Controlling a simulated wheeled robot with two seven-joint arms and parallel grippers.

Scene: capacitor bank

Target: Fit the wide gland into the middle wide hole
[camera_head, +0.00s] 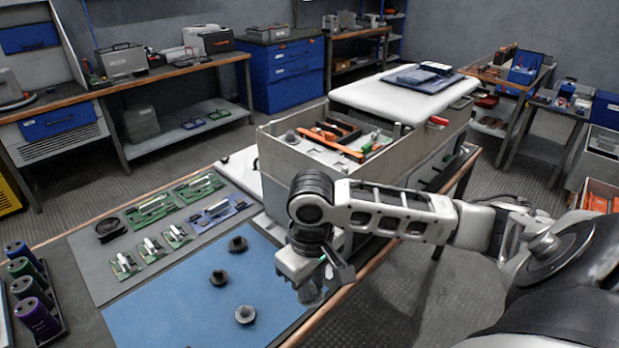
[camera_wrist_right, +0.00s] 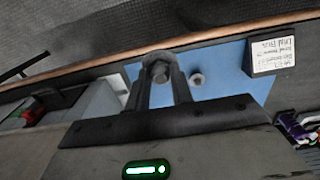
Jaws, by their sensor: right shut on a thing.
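My right gripper (camera_head: 312,290) points down over the right edge of the blue mat (camera_head: 165,310), beside the grey box. In the right wrist view its two fingers (camera_wrist_right: 160,68) are closed on a small dark gland (camera_wrist_right: 160,74), partly hidden by them. Three other glands are on the mat: a dark one at the back (camera_head: 238,244), a dark one in the middle (camera_head: 218,278) and a greyer one nearer the front (camera_head: 245,314). One gland also shows in the wrist view (camera_wrist_right: 196,79). I cannot make out the middle wide hole. My left gripper is out of view.
The open grey box (camera_head: 278,172) stands behind my right wrist, with orange bars (camera_head: 333,143) and other parts inside. A grey mat (camera_head: 108,268) with several green boards lies at left. Several capacitors (camera_head: 36,318) stand at far left. A label stand (camera_wrist_right: 271,55) shows in the wrist view.

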